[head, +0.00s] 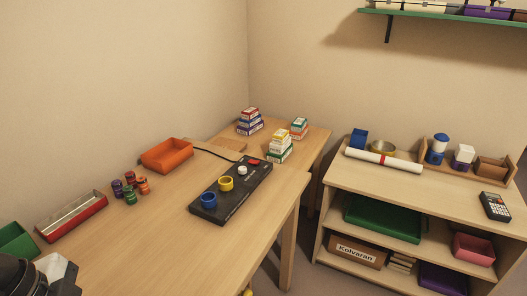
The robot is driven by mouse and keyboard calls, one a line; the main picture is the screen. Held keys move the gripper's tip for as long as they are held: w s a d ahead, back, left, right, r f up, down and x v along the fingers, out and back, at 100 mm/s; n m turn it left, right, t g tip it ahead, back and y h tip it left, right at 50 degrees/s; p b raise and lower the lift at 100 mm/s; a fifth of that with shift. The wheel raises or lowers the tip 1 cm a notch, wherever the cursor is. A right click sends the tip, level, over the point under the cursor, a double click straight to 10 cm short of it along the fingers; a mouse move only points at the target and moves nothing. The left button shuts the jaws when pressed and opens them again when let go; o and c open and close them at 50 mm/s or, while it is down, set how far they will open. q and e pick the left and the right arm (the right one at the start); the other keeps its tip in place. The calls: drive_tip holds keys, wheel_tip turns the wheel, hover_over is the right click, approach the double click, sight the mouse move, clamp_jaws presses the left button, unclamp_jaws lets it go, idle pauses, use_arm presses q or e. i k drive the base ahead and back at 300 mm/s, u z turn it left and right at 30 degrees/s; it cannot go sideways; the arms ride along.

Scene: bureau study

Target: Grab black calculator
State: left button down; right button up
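The black calculator (495,206) lies flat on the top of the wooden shelf unit (410,187) at the far right. Its small display and keys face up, and it lies near the top's right end. Neither of my gripper's fingers show in the head view. A black and light grey part, apparently of my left arm, shows at the bottom left corner, far from the calculator.
A white roll (384,159), a wooden tray (490,168) and a blue block (358,139) share the shelf top. A wooden desk (150,240) holds a black control panel (232,192), an orange bin (167,155) and stacked boxes. A green wall shelf (440,18) hangs above.

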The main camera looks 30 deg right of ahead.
sight(495, 212)
drive_tip(key=z, duration=2.5)
